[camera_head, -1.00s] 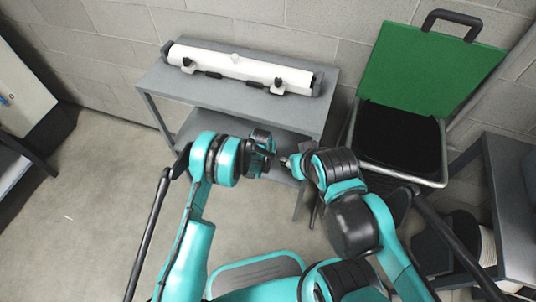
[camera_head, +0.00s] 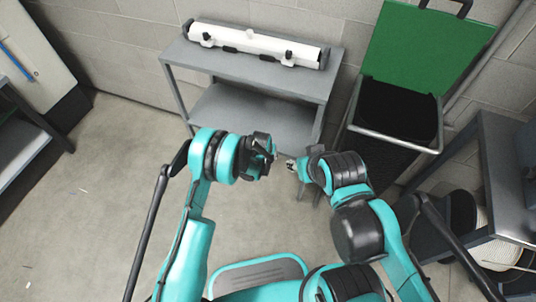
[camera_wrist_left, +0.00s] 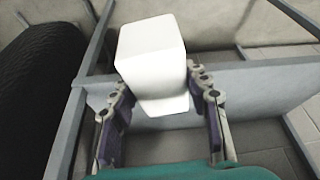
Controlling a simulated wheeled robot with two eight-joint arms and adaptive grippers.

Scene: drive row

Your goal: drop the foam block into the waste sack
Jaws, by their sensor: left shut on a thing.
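The white foam block (camera_wrist_left: 152,50) is between the fingers of my left gripper (camera_wrist_left: 160,88) in the left wrist view, and the gripper is shut on it. In the head view my left gripper (camera_head: 271,150) is in front of the grey shelf unit, and the block cannot be made out there. The waste sack (camera_head: 398,112) is black and hangs open in a metal frame with a raised green lid (camera_head: 425,50). It stands to the right of both grippers and beyond them. My right gripper (camera_head: 292,164) points towards the left one; its fingers are too small to read.
A grey shelf unit (camera_head: 212,54) carries a long white roller device (camera_head: 255,43) and stands against the block wall. A grey table (camera_head: 500,170) is on the right with a round pale-sided object (camera_head: 495,255) below it.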

